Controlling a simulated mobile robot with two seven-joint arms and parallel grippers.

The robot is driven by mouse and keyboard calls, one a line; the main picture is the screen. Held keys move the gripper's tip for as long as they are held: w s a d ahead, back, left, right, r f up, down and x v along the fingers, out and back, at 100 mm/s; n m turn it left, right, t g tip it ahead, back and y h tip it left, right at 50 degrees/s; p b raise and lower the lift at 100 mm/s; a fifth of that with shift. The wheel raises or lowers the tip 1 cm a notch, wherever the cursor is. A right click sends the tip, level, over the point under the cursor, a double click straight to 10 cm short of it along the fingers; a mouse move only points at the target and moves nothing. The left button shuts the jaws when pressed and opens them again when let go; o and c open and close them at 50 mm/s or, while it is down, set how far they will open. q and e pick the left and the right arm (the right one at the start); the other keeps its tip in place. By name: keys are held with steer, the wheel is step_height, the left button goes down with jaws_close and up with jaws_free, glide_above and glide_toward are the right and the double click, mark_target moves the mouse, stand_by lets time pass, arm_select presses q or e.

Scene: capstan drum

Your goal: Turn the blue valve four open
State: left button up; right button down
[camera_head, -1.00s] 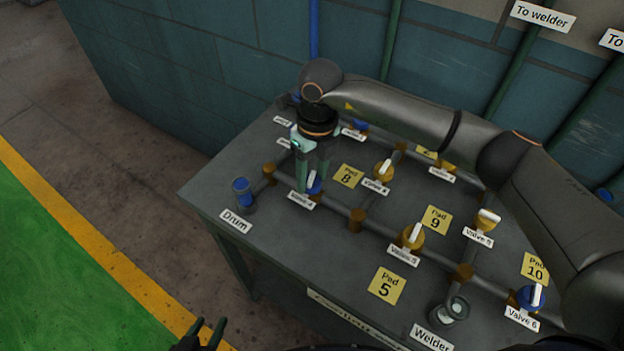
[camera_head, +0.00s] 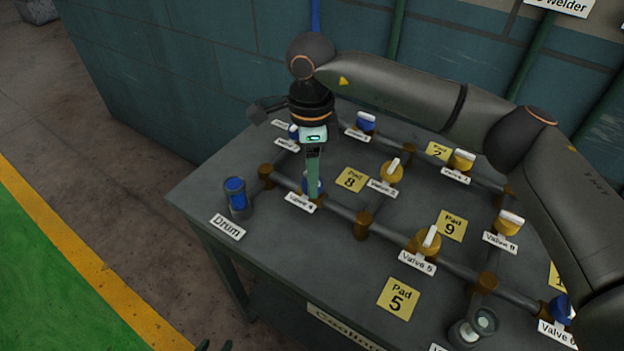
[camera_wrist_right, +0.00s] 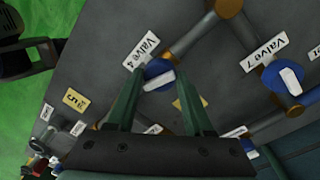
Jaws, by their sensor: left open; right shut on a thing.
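The blue valve four (camera_head: 313,182) sits on the pipe behind its "Valve 4" label (camera_head: 300,202), mostly hidden by my right gripper (camera_head: 313,190), which points straight down over it. In the right wrist view, valve four (camera_wrist_right: 158,68) has a blue body and a white handle (camera_wrist_right: 158,81) lying slantwise between the two green fingers of my right gripper (camera_wrist_right: 160,82). The gripper is shut on the valve; the exact contact is small in the picture. My left gripper (camera_head: 215,345) shows only its open tips at the bottom edge, away from the table.
The drum fitting (camera_head: 237,197) stands left of valve four. Valve 5 (camera_head: 425,243), a yellow valve (camera_head: 391,171) and another blue valve (camera_head: 365,123) stand nearby on the pipes. The Pad 8 plate (camera_head: 352,180) lies flat beside valve four.

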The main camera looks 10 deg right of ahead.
steer(key=shift+r+n+b, duration=0.1)
steer(key=shift+n+b, duration=0.6)
steer(key=shift+n, duration=1.2)
steer(key=shift+c, duration=1.5)
jaws_free()
step_height(320, 180, up, 12)
steer(key=shift+w+a+r, duration=0.15)
steer(key=shift+w+r, duration=0.05)
steer(key=shift+w, duration=0.25)
